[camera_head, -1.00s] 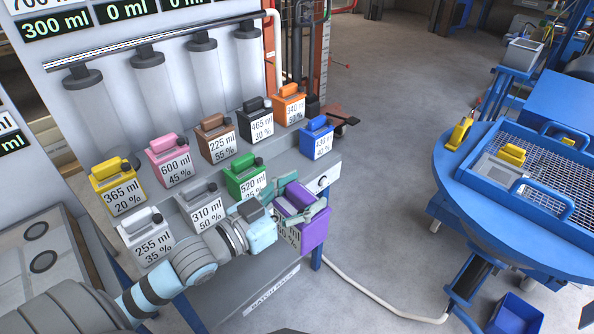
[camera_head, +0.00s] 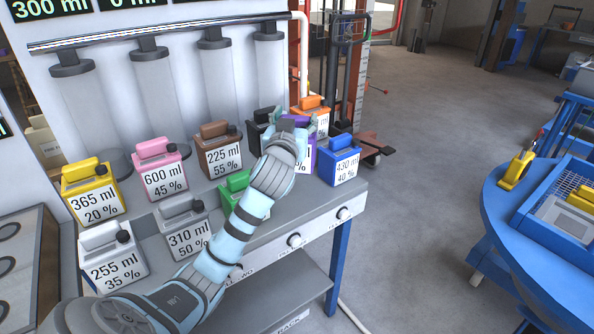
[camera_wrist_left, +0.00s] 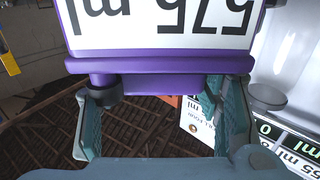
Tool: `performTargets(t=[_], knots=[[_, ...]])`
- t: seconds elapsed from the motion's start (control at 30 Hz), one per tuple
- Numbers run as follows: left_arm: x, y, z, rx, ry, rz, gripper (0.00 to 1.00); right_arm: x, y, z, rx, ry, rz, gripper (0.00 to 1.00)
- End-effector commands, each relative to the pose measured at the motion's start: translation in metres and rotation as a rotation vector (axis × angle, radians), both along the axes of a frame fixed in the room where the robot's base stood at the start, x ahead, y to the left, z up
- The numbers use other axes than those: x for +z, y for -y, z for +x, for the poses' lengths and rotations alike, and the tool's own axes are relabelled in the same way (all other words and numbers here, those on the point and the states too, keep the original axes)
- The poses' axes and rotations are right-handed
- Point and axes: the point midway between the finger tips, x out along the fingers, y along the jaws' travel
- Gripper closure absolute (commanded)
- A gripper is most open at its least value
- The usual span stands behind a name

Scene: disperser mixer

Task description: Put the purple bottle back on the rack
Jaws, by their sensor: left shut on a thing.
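The purple bottle (camera_head: 307,154) is in my left gripper (camera_head: 290,124), among the bottles at the right part of the grey rack (camera_head: 308,207). My arm hides much of it. In the left wrist view the purple bottle (camera_wrist_left: 165,62) shows close up, its 575 ml label upside down. The fingers of my left gripper (camera_wrist_left: 162,112) stand either side of its handle part. I cannot tell whether the bottle's base touches the rack. My right gripper is not in view.
A blue bottle (camera_head: 341,162) stands just right of the purple one, an orange bottle (camera_head: 318,117) behind, a black bottle (camera_head: 257,130) to the left. The green bottle (camera_head: 229,190) is partly behind my arm. A round blue table (camera_head: 500,205) stands at the right.

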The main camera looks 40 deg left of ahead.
Motion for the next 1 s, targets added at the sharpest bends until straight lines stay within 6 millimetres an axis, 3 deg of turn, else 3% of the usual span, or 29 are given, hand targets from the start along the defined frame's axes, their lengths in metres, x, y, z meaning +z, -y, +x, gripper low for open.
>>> performTargets(t=[0.03,0.1,0.27,0.43,0.77,0.8,0.9,1.0], knots=[[-0.025,0.0,0.0,-0.001,-0.004,0.0,0.95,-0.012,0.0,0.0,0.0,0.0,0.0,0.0],[-0.042,0.0,0.0,-0.001,-0.002,0.0,0.95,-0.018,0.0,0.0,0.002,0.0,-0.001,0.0],[-0.061,0.001,0.0,-0.002,0.002,0.001,0.95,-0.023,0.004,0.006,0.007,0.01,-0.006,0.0],[-0.095,0.001,0.0,-0.002,0.0,0.0,0.95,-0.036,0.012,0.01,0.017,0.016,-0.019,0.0],[-0.099,0.001,0.0,-0.003,0.002,0.0,0.95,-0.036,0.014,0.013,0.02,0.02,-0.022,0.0],[-0.099,0.001,0.0,-0.003,0.001,0.0,0.35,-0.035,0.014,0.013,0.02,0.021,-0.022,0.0],[-0.099,0.001,0.0,-0.003,0.002,0.0,0.21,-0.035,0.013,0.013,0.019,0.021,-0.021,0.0],[-0.099,0.001,0.0,-0.003,0.002,0.0,0.21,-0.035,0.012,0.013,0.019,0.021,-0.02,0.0]])
